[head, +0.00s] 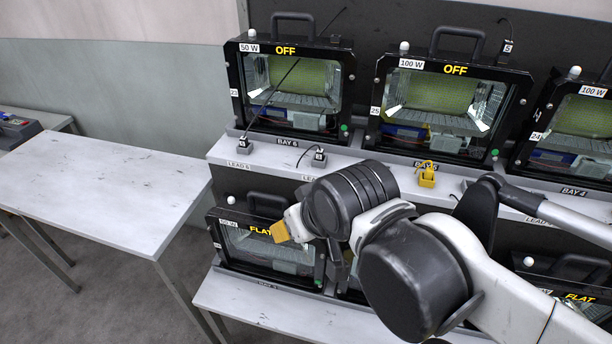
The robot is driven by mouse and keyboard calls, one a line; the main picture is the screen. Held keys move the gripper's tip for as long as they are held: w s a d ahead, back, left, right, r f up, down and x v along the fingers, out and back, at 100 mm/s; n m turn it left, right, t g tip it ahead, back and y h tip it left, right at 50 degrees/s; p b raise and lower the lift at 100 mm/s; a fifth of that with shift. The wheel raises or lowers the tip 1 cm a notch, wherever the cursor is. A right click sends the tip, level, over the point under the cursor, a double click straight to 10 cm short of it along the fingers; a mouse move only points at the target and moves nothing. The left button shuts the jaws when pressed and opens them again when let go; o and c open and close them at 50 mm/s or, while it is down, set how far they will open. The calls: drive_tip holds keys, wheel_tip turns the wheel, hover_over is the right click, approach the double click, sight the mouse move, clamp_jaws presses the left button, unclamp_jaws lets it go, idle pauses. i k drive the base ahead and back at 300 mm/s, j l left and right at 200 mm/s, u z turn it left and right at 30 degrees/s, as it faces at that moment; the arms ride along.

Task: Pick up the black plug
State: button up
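A small black plug (245,144) stands on the upper shelf at the left, by the label LEAD 6, with a thin dark cable rising from it. A second black plug (319,156) stands to its right on the same shelf, also with a cable. I cannot tell which of the two is meant. My gripper (279,232) is in front of the lower left floodlight housing, lower in the picture than both plugs and apart from them. Only a tan fingertip and a pale part show; my arm hides the rest. Nothing is seen held.
A yellow plug (427,175) stands further right on the shelf (275,160). Floodlight housings marked OFF (290,88) (455,105) line the shelf's back. Lower housings marked FLAT (245,240) stand beneath. A white table (95,185) at left is bare.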

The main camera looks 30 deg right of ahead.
sight(319, 154)
drive_tip(key=k+l+z, duration=0.1)
drive_tip(key=l+z, duration=0.15)
drive_tip(key=z, duration=0.15)
drive_tip(key=l+z, duration=0.25)
drive_tip(key=z, duration=0.15)
